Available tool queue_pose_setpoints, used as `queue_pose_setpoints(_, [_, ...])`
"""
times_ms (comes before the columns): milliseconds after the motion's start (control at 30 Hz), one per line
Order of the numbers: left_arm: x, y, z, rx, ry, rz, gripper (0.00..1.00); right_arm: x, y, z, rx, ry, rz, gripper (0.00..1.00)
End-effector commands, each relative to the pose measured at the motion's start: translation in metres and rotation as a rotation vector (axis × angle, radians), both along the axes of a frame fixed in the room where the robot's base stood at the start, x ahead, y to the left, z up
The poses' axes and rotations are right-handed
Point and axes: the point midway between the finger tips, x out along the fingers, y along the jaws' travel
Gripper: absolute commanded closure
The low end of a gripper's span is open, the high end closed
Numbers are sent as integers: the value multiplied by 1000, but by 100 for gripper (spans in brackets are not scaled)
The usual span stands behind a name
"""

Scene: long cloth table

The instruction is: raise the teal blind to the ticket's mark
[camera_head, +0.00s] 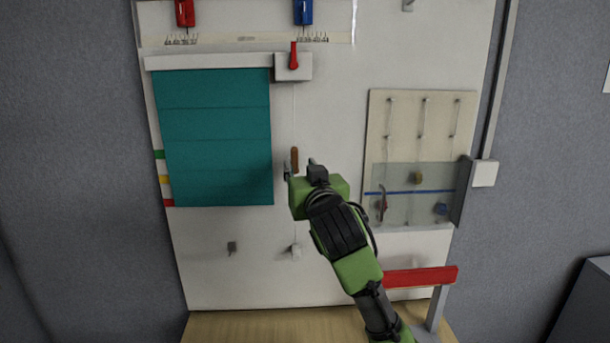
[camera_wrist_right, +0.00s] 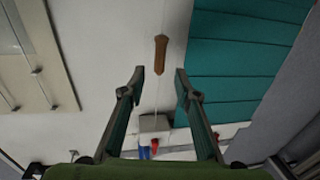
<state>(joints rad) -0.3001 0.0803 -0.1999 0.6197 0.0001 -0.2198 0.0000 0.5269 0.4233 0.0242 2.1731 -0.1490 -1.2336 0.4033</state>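The teal blind (camera_head: 218,135) hangs at the left of the white board, its lower edge about level with a red mark (camera_head: 168,203). Yellow (camera_head: 163,179) and green (camera_head: 159,154) marks sit above that. A thin cord with a brown wooden handle (camera_head: 295,158) hangs right of the blind from a white box with a red lever (camera_head: 293,58). My right gripper (camera_head: 300,166) is open at the handle. In the right wrist view, the handle (camera_wrist_right: 160,55) shows beyond and between the open fingertips (camera_wrist_right: 160,76), not clasped. I cannot make out a ticket. My left gripper is out of view.
A beige panel (camera_head: 380,110) with pegs and a clear cover is at the right, beside my right arm. A red bar (camera_head: 420,276) on a grey post stands low right. Red (camera_head: 184,12) and blue (camera_head: 303,12) sliders are at the top. A wooden ledge (camera_head: 250,326) lies below.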

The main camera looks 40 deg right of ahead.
Motion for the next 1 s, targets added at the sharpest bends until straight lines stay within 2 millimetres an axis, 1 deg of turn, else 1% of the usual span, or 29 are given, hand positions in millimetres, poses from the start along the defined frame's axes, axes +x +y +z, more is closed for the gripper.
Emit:
queue_pose_setpoints(33, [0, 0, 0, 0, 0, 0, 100, -9, 4, 0, 0, -1, 1, 71])
queue_pose_setpoints(100, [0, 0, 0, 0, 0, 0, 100, -18, 8, 0, 0, -1, 1, 71])
queue_pose_setpoints(200, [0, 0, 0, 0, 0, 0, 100, -29, 12, 0, 0, 0, 0, 71])
queue_pose_setpoints(300, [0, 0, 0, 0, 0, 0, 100, -35, 14, 0, 0, 0, 0, 71])
queue_pose_setpoints(433, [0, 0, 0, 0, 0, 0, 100, -38, 16, 0, 0, 1, 0, 71])
queue_pose_setpoints(867, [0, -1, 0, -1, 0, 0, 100, -37, 15, 0, 0, 1, 0, 71])
queue_pose_setpoints(933, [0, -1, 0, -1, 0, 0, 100, -37, 16, -3, 0, 6, 1, 71])
queue_pose_setpoints(967, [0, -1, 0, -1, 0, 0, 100, -37, 17, -7, 0, 15, 3, 71])
queue_pose_setpoints(1000, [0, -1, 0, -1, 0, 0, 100, -37, 20, -16, 0, 35, 8, 71])
